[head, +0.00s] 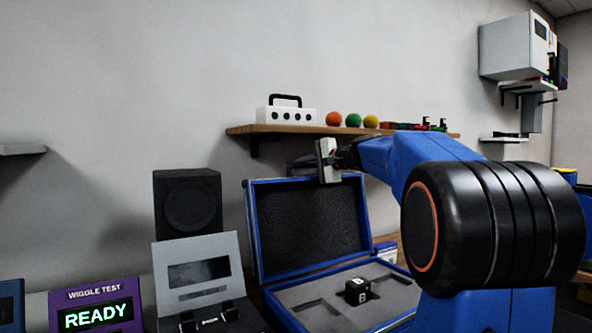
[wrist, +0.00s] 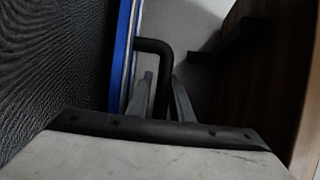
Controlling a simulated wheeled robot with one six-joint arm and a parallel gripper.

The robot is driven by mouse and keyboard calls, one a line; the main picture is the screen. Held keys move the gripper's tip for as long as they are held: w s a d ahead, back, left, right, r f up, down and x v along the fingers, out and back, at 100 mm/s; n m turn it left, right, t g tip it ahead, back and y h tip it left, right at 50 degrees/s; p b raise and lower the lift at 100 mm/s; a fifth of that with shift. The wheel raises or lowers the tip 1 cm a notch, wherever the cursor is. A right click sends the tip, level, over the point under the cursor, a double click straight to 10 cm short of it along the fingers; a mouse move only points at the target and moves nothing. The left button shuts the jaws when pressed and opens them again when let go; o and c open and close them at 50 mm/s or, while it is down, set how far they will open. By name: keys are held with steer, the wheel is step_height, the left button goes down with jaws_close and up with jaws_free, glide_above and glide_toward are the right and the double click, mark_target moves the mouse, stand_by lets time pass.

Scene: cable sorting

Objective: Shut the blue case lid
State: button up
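The blue case (head: 382,262) stands open, its lid (head: 308,224) raised nearly upright with a dark textured lining. The grey foam base holds a small black cube (head: 357,291) with white marks. My gripper (head: 302,167) is at the top edge of the lid, reaching in from the right. In the wrist view the lid lining (wrist: 62,60) and blue rim (wrist: 123,50) are at the left. A black bent handle (wrist: 155,45) comes off the rim and turns down between the two fingers of my gripper (wrist: 163,80). I cannot tell whether the fingers press on it.
A wooden shelf (head: 280,129) with a white box, coloured balls and small items hangs on the wall behind the lid. A black speaker (head: 188,205), a grey panel (head: 197,263) and a purple "READY" display (head: 96,308) stand left of the case.

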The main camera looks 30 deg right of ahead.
jaws_close()
steer(key=shift+s, duration=0.1)
